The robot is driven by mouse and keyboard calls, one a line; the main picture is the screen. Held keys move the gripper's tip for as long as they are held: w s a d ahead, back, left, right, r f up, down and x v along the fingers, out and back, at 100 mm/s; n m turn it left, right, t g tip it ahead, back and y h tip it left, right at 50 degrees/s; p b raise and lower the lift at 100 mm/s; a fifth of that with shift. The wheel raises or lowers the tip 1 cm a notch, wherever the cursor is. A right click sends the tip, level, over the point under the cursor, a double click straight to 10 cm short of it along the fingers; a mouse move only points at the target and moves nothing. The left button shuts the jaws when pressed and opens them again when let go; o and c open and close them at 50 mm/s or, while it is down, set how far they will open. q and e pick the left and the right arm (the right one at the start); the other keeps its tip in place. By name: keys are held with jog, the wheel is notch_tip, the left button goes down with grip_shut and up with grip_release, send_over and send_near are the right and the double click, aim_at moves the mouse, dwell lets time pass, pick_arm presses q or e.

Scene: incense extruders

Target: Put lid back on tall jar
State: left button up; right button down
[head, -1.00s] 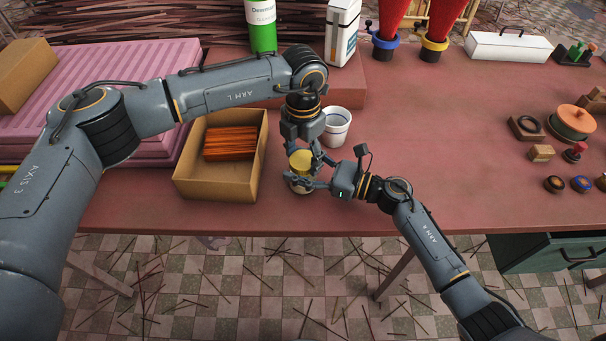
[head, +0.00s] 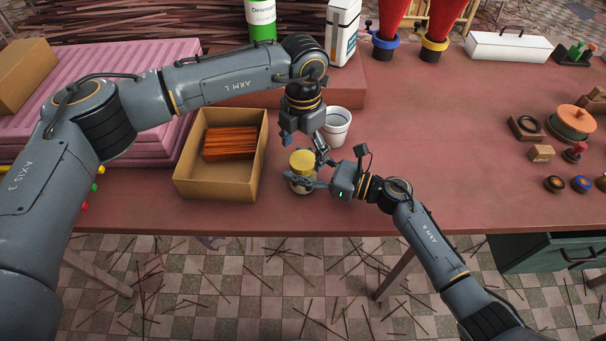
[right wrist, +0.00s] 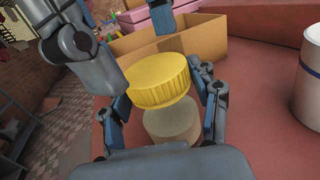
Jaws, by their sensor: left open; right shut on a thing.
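The tall jar (head: 301,187) is a pale, clear-looking jar upright near the table's front edge, right of the cardboard box. The yellow ribbed lid (head: 303,160) is on top of its mouth. The lid (right wrist: 160,80) and the jar body (right wrist: 172,123) also show in the right wrist view, but I cannot tell whether the lid sits fully flush. My right gripper (head: 304,174) is shut on the jar, one finger on each side. My left gripper (head: 304,145) is open, pointing down just above and behind the lid, and appears clear of it.
The cardboard box (head: 222,190) with orange-brown sticks stands close on the left. A white cup (head: 338,122) stands just behind the jar, near my left gripper. The middle of the table right of the cup is clear. Small pots and stamps lie far right.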

pick_arm(q)
notch_tip(320, 180, up, 2)
jog(key=shift+r, duration=0.25)
jog(key=o, duration=0.4)
pick_arm(e)
jog(key=shift+c, duration=1.3)
grip_release()
pick_arm(q)
notch_tip(320, 180, up, 12)
jog(key=shift+f, duration=0.1)
pick_arm(e)
jog(key=v, duration=1.2)
